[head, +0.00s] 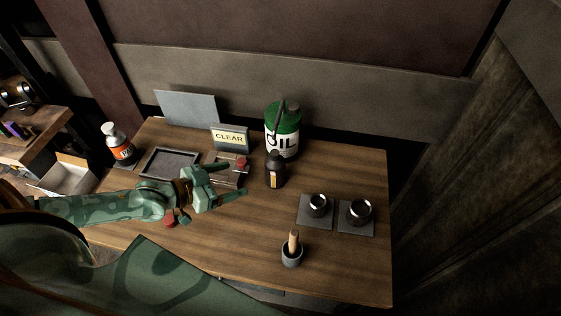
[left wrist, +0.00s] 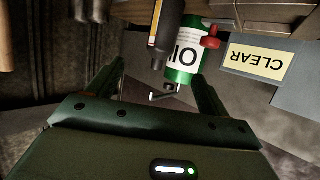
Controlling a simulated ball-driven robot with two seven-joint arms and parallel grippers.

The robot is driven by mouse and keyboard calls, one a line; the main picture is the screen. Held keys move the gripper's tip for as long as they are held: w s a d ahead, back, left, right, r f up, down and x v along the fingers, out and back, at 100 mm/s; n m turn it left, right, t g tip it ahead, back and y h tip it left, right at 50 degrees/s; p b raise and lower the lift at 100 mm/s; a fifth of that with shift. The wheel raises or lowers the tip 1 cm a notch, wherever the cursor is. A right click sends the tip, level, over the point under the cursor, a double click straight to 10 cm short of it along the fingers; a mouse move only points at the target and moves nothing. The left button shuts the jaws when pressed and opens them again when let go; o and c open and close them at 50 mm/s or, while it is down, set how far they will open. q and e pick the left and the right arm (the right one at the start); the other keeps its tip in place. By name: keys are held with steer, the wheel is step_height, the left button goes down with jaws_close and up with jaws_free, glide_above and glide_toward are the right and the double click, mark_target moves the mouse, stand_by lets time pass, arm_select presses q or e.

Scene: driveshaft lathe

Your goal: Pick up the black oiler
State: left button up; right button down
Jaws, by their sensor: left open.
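The black oiler (head: 275,172) is a dark bottle with a narrow yellow-orange label, standing upright on the wooden table in front of a green and white OIL can (head: 283,140). My left gripper (head: 243,180) is open and empty, just left of the oiler, with its fingers pointing toward it. In the left wrist view, which is upside down, the oiler (left wrist: 168,32) shows beyond and between my open fingers (left wrist: 160,78), apart from them. The OIL can (left wrist: 187,50) is partly hidden behind it. My right gripper is not in view.
A CLEAR sign (head: 230,138), a dark tray (head: 170,163) and a white-capped bottle (head: 119,145) stand to the left. Two metal rings (head: 318,205) (head: 360,211) sit on grey plates at the right. A cup with a wooden handle (head: 291,255) stands near the front.

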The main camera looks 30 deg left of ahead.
mark_target(267, 169)
arm_select(q)
steer(key=b+x, duration=0.2)
steer(key=x, duration=0.7)
steer(key=shift+d+f, duration=0.15)
steer(key=shift+w+d+f+b, duration=0.15)
steer(key=shift+w+d+b, duration=0.15)
steer(key=shift+w, duration=0.25)
steer(key=x, duration=0.2)
steer(key=b+x, duration=0.1)
steer(key=x, duration=0.2)
steer(key=shift+w+a, duration=0.2)
steer(key=shift+a, duration=0.05)
steer(key=shift+s, duration=0.1)
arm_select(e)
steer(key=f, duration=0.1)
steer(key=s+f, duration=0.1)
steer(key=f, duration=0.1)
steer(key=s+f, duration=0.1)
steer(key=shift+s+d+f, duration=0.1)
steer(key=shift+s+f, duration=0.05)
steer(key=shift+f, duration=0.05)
arm_select(q)
steer(key=c, duration=1.2)
steer(key=shift+r, duration=0.2)
steer(key=shift+c, duration=0.2)
